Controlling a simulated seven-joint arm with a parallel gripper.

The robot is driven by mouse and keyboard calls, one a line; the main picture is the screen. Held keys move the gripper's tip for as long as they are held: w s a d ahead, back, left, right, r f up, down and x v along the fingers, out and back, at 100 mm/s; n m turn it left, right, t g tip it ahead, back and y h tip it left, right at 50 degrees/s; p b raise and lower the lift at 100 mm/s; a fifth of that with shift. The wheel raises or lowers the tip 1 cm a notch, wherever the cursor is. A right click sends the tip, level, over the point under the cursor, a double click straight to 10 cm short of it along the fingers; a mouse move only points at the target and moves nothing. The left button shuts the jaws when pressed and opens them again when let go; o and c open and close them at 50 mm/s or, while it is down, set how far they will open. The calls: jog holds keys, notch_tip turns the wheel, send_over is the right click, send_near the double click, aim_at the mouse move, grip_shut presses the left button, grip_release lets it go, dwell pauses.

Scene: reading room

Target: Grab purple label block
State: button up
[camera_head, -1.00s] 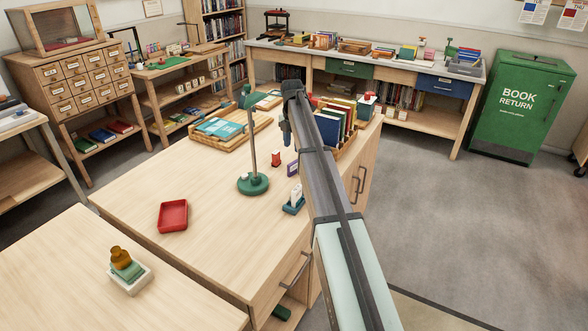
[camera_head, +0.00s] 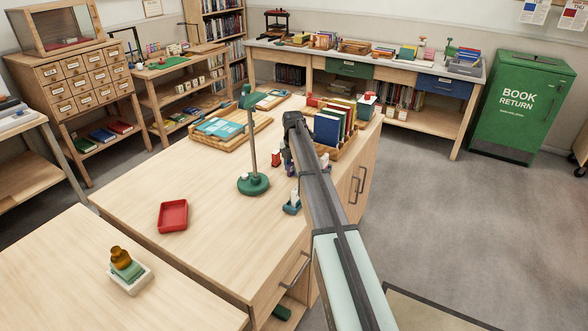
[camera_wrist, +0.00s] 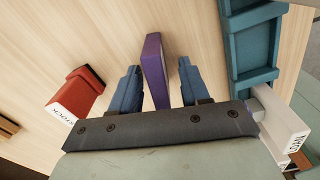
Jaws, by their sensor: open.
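The purple label block (camera_wrist: 154,66) stands on the wooden tabletop in the wrist view, between the two blue fingers of my gripper (camera_wrist: 158,66). The gripper is open, with a gap visible on each side of the block, so the fingers look apart from it. The block's lower part in the picture is hidden by the gripper's dark body. In the head view my gripper (camera_head: 290,164) is low over the desk, and the arm and fingers largely hide the block.
A red block (camera_wrist: 77,94) stands left of the fingers; a teal holder (camera_wrist: 252,50) and white block (camera_wrist: 280,125) are at right. A green-based post (camera_head: 253,184) rises left of my gripper. A book rack (camera_head: 352,149) is close behind. A red tray (camera_head: 173,216) lies front left.

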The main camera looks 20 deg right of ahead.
jog(key=shift+c, duration=0.4)
grip_shut()
